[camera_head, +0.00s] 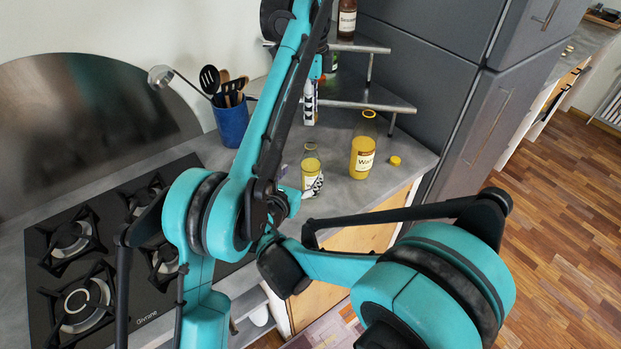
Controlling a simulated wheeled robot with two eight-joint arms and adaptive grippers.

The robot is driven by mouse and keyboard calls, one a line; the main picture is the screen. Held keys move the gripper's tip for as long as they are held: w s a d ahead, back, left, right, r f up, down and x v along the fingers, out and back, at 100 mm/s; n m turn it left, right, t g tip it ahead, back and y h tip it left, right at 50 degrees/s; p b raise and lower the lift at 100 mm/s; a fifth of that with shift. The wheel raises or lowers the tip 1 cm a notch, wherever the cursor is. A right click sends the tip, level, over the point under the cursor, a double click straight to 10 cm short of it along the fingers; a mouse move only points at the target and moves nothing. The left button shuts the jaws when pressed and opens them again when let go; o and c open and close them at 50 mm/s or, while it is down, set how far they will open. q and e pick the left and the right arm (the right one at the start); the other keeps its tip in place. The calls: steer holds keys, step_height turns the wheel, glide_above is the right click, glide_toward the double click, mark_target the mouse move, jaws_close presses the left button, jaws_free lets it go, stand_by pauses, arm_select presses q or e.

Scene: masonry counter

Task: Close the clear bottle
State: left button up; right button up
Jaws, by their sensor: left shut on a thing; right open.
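A small clear bottle (311,163) with yellow liquid stands on the grey counter, and its neck looks open. My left gripper (314,186) appears at its lower body and is shut on it, partly hidden by arm links. A taller clear bottle (363,150) with yellow liquid and a lettered label stands to its right, with something yellow at its top. A loose yellow cap (394,161) lies on the counter to the right of that bottle. My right arm comes in from the right, lower down; its gripper fingers cannot be made out among the arm links.
A corner shelf (352,98) stands behind the bottles, with a dark bottle (347,20) on the upper level. A white carton-like item (309,104) is near it. A blue utensil holder (231,122) and a black gas hob (120,300) are at left. A grey fridge (420,65) stands at right.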

mark_target(315, 159)
steer(key=x, duration=1.2)
jaws_close()
stand_by(0.6)
